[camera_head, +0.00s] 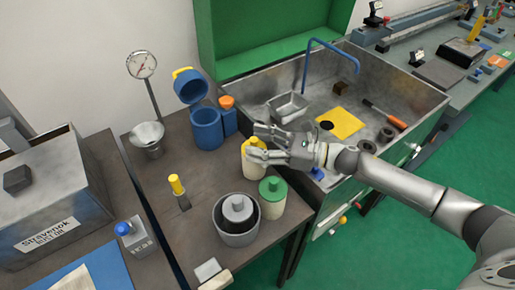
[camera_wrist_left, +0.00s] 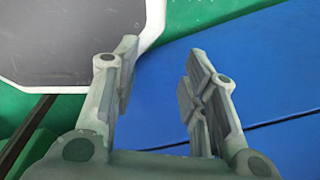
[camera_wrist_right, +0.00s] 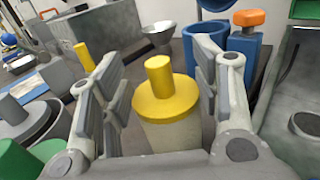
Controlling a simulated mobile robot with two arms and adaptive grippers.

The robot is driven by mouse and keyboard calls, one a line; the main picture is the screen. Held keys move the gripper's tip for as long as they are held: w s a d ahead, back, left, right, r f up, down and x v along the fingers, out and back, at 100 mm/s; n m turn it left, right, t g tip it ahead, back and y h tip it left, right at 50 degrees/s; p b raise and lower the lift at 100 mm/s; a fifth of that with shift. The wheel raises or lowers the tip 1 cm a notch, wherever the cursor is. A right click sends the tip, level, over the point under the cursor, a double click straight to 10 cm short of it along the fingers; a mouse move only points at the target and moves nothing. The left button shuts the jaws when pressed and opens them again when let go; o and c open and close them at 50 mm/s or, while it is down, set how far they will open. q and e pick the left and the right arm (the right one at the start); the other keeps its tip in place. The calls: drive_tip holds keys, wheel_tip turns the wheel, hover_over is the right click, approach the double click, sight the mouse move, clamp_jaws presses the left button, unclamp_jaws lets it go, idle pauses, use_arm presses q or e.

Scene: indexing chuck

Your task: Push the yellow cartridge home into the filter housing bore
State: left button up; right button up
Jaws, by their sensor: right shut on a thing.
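The yellow cartridge (camera_head: 255,171) has a yellow cap with a knob and a cream body. My right gripper (camera_head: 257,142) is shut on it near its top. In the right wrist view the yellow cartridge (camera_wrist_right: 165,107) stands upright between the two fingers. Whether its base touches the table cannot be told. The blue filter housing (camera_head: 208,132) is behind and left of it, with its blue lid (camera_head: 190,87) raised; the inside of its bore is hidden. My left gripper (camera_wrist_left: 160,75) is open and empty, away from the table, over a blue surface and green floor.
A green-capped cartridge (camera_head: 272,196) and a grey pot (camera_head: 238,236) holding a grey cartridge stand in front. A yellow-topped marker-like object (camera_head: 178,190), a metal funnel cup (camera_head: 147,138) and a dial gauge (camera_head: 142,65) are to the left. A metal sink (camera_head: 400,88) is to the right.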

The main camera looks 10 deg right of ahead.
drive_tip(key=shift+r+b, duration=0.3)
drive_tip(key=shift+r, duration=0.3)
drive_tip(key=s+r+b, duration=0.5)
drive_tip(key=s+r, duration=0.6)
drive_tip(key=s, duration=0.3)
drive_tip(key=shift+d+r+b, duration=0.3)
drive_tip(key=shift+d+b, duration=0.1)
drive_tip(key=o, duration=0.9)
drive_tip(key=c, duration=0.5)
drive_tip(key=shift+r, duration=0.1)
